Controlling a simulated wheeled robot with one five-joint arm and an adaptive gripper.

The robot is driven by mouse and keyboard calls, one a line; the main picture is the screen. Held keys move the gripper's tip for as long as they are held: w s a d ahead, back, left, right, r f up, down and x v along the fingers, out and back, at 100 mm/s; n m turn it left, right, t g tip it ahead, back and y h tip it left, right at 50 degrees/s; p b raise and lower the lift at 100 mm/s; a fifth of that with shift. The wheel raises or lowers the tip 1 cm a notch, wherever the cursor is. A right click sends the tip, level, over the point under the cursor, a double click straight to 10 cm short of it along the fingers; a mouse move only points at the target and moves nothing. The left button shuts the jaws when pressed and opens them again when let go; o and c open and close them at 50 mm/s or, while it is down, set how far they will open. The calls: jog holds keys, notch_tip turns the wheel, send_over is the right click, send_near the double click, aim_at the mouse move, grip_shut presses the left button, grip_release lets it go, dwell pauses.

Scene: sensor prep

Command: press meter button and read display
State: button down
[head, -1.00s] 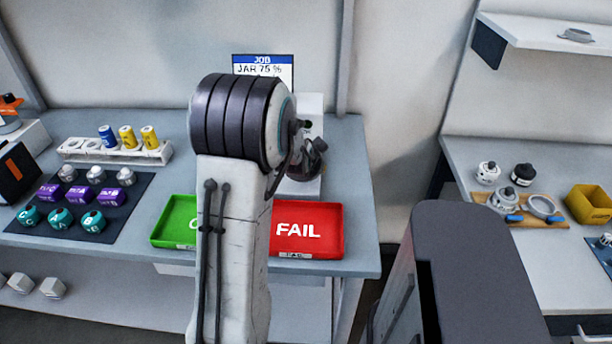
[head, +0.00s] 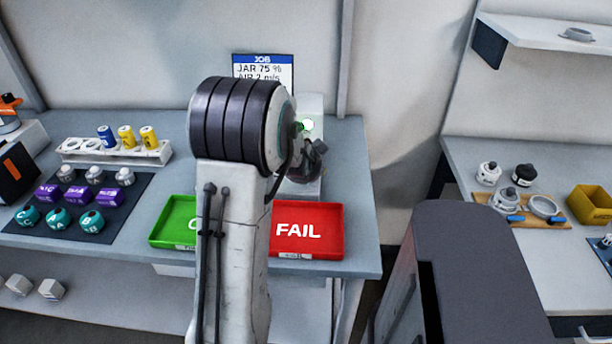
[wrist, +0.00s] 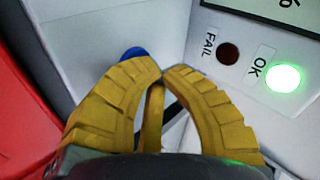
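The meter (head: 312,103) is a white box at the back of the bench, mostly hidden behind my arm in the head view. In the wrist view its white panel has a lit green OK lamp (wrist: 283,77) and a dark FAIL lamp (wrist: 228,53). Only a corner of its display (wrist: 270,10) shows, with a "%" sign; the rest is cut off. A blue button (wrist: 132,53) shows just behind the fingertips; I cannot tell whether they touch it. My gripper (wrist: 161,74) has yellow fingers with the tips together and nothing held.
A JOB sign (head: 263,67) reads "JAR 75 %" and a partly hidden line like "AIR 2 m/s". A green tray (head: 174,222) and a red FAIL tray (head: 308,232) lie in front of the meter. A dark mat (head: 128,217) with several jars is at left.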

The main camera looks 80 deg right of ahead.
jog(key=shift+r+p, duration=0.45)
jog(key=shift+r, duration=0.4)
jog(key=shift+r+p, duration=1.55)
jog(key=shift+r, duration=1)
